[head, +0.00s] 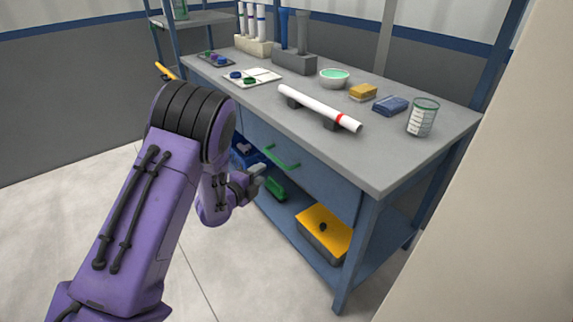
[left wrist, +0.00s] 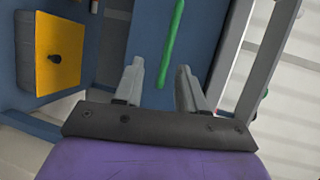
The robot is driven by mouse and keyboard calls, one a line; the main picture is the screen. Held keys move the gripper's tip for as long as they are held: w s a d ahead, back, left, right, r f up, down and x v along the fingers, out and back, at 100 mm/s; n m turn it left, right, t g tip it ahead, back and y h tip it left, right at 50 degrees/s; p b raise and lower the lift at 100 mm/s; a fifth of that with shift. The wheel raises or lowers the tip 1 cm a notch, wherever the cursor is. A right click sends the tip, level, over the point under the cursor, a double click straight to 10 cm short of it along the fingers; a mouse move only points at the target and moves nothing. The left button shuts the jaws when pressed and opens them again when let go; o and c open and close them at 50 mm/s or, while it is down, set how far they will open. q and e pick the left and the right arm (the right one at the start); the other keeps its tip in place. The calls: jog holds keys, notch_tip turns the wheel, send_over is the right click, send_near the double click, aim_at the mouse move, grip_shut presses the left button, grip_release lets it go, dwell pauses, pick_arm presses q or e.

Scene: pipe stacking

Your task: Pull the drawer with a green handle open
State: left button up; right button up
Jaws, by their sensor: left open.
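The blue drawer (head: 312,175) sits under the grey tabletop of the workbench and looks shut. Its green handle (head: 280,158) is a horizontal bar on the drawer front. In the left wrist view the handle (left wrist: 171,45) runs lengthwise between and beyond my two fingertips. My left gripper (head: 259,172) is open and empty, just left of and slightly below the handle in the head view. It also shows in the left wrist view (left wrist: 161,76), with its fingers apart and pointing at the drawer front. My right gripper is in neither view.
The lower shelf holds a yellow-topped box (head: 325,230) and a green item (head: 275,188). On the tabletop are a white pipe with a red band (head: 318,107), a mint bowl (head: 334,78) and a beaker (head: 422,117). The floor in front is clear.

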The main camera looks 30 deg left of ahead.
aim_at(275, 158)
pick_arm(q)
jog(key=shift+m, duration=0.4)
jog(key=x, duration=0.3)
jog(key=r+x, duration=0.1)
jog(key=x, duration=0.6)
jog(key=shift+w+r, duration=0.2)
jog(key=shift+w, duration=0.05)
grip_shut()
